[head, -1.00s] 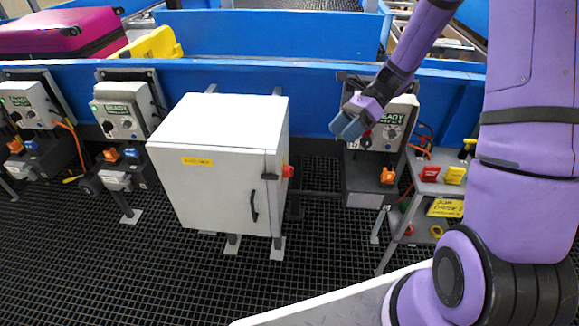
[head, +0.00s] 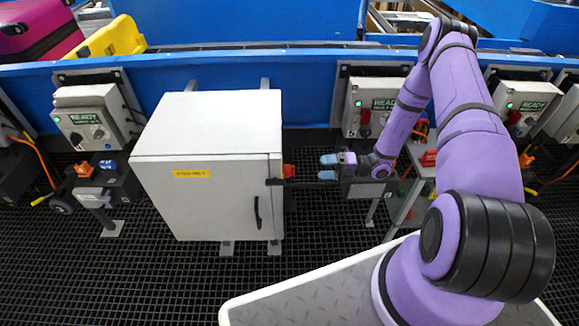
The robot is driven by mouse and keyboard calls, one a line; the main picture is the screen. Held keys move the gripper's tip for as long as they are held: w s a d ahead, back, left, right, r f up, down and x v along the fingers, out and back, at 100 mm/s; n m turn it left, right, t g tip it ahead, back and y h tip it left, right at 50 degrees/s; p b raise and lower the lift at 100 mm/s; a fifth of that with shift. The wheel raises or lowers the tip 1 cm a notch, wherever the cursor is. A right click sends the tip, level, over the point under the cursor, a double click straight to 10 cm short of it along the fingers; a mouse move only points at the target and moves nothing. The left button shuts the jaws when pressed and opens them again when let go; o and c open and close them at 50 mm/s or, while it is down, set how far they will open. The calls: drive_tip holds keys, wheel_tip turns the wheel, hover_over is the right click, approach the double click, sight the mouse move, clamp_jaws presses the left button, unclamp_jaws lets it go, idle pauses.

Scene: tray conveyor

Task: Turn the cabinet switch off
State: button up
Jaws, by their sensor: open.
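The white cabinet (head: 200,195) stands at centre left with its door closed. It has a black handle on the front and a yellow label. The red switch (head: 288,171) sticks out from the cabinet's right side, near the upper front edge. Its knob is small and seen edge-on, so I cannot tell its position. My gripper (head: 328,167) is open and empty, to the right of the red switch. Its blue-grey fingertips point left toward the switch, with a small gap between them and it.
Control boxes (head: 88,120) marked READY line the blue conveyor wall (head: 225,78) behind. A grey tool stand (head: 403,212) is right of my gripper, partly behind my arm. Black grating floor (head: 160,285) is open in front of the cabinet.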

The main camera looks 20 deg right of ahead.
sight(293, 175)
drive_tip(key=shift+m+t, duration=0.3)
drive_tip(key=shift+m, duration=0.1)
drive_tip(key=x, duration=0.7)
drive_tip(key=f+x, duration=0.1)
drive_tip(key=x, duration=0.3)
drive_tip(key=shift+d, duration=0.1)
drive_tip(key=c, duration=0.9)
